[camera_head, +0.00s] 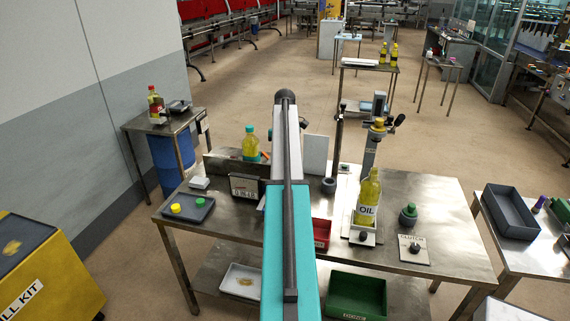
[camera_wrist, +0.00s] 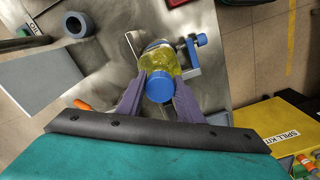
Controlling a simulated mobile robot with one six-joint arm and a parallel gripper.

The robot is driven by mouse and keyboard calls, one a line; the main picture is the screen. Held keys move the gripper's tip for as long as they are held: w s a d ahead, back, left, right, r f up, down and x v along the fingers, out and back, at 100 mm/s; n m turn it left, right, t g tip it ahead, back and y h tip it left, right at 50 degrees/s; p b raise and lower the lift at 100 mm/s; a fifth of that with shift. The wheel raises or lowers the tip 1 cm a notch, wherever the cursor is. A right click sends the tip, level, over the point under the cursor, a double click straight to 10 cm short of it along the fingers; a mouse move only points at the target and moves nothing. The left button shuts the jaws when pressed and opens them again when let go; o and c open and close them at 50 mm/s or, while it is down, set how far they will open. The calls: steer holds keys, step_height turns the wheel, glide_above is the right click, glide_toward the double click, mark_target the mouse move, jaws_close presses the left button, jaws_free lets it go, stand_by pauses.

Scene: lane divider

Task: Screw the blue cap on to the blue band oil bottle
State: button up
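The blue cap (camera_wrist: 159,87) is between the two purple fingers of my gripper (camera_wrist: 158,90) in the wrist view, with a finger against each side. Directly beyond it is a bottle of yellow oil (camera_wrist: 158,58) with a bluish band; the cap covers its neck, so I cannot tell whether the threads are engaged. A blue and grey clamp-like fixture (camera_wrist: 191,55) is beside this bottle. In the head view my arm hides the gripper. A yellow bottle with a teal-looking cap (camera_head: 250,146) stands at the back left of the workbench; I cannot tell whether it is the same bottle.
The metal workbench (camera_head: 440,195) holds an OIL bottle (camera_head: 368,195) under a press, a dark tray (camera_head: 188,208) with yellow and green caps, and a red bin (camera_head: 321,233). A pale upright panel (camera_head: 315,155) stands right of my arm. A yellow spill kit box (camera_head: 45,275) is front left.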

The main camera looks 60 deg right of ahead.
steer(key=shift+c, duration=1.3)
steer(key=shift+m, duration=0.3)
steer(key=shift+m, duration=0.6)
steer(key=shift+m, duration=0.8)
steer(key=shift+m, duration=0.3)
steer(key=shift+m, duration=0.6)
